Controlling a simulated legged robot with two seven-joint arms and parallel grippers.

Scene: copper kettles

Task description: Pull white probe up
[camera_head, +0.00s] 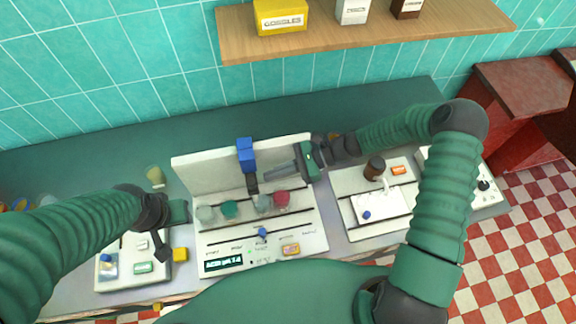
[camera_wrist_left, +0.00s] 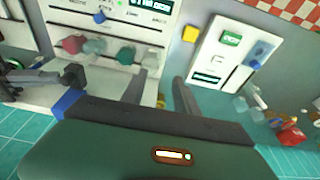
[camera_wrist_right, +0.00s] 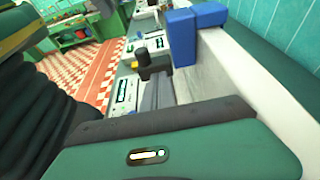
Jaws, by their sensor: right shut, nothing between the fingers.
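The white panel (camera_head: 190,160) at the middle of the counter carries a blue block (camera_head: 246,150) with a dark piece below it. In the right wrist view the blue block (camera_wrist_right: 183,38) is close to my fingers. I cannot clearly pick out a white probe; the block may be its holder. Several round knobs, grey, green and red (camera_head: 282,198), are below. My right gripper (camera_head: 268,172) is shut and empty, just right of the dark piece; its fingers (camera_wrist_right: 157,92) are side by side. My left gripper (camera_wrist_left: 158,80) is open and empty, its fingers apart, over the panel's left side.
A display and small blue lever (camera_head: 262,233) are at the panel's front. A right panel (camera_head: 345,180) holds a brown bottle (camera_head: 375,168). A left panel (camera_head: 105,270) has small buttons. A wooden shelf (camera_head: 350,42) with boxes hangs above.

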